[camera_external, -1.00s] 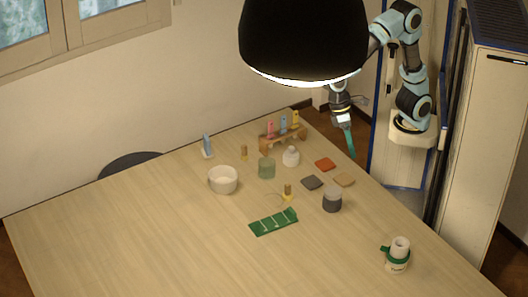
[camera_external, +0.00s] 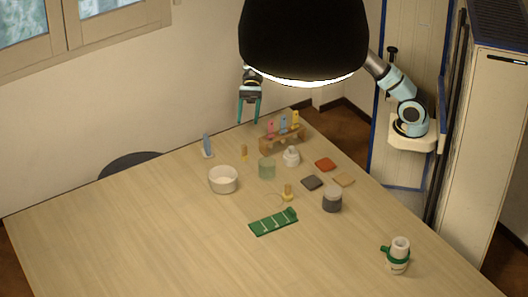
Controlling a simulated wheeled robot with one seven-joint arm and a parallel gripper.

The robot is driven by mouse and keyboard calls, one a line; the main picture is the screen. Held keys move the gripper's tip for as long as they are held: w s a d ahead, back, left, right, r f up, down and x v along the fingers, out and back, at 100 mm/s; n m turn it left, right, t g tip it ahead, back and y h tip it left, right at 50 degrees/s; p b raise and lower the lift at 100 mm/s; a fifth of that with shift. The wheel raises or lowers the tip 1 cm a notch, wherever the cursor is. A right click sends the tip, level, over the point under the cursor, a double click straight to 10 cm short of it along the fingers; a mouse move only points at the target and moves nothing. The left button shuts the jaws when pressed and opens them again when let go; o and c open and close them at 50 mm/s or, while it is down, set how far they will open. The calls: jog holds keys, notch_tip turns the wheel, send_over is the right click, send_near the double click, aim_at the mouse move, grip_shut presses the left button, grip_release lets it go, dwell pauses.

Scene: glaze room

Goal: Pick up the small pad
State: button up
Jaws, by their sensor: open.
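Three small flat square pads lie on the right part of the table: a red-orange one (camera_external: 325,164), a dark grey one (camera_external: 312,183) and a tan one (camera_external: 344,180). I cannot tell which one is the small pad. My gripper (camera_external: 249,121) is open and empty, with its teal fingers pointing down near the table's far edge. It is up and to the left of the pads, well apart from them. The lamp hides part of my arm.
A wooden rack (camera_external: 283,141) with coloured pieces stands between my gripper and the pads. A white jar (camera_external: 291,157), green glass (camera_external: 266,169), white bowl (camera_external: 223,180) and grey jar (camera_external: 332,200) stand nearby. A black lamp (camera_external: 304,38) hangs above. The front left table is clear.

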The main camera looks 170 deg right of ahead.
aim_at(245, 150)
notch_tip(245, 150, down, 4)
jog(key=shift+s+r, duration=0.15)
jog(key=shift+w+f, duration=0.2)
jog(key=shift+f, duration=0.05)
jog(key=p+x, duration=0.1)
jog(key=x, duration=0.4)
jog(key=shift+a, duration=0.1)
jog(key=p+x, duration=0.1)
jog(key=x, duration=0.1)
jog(key=r+p+x, duration=0.1)
jog(key=x, duration=0.2)
jog(key=shift+w, duration=0.15)
jog(key=shift+w+f, duration=0.2)
grip_shut()
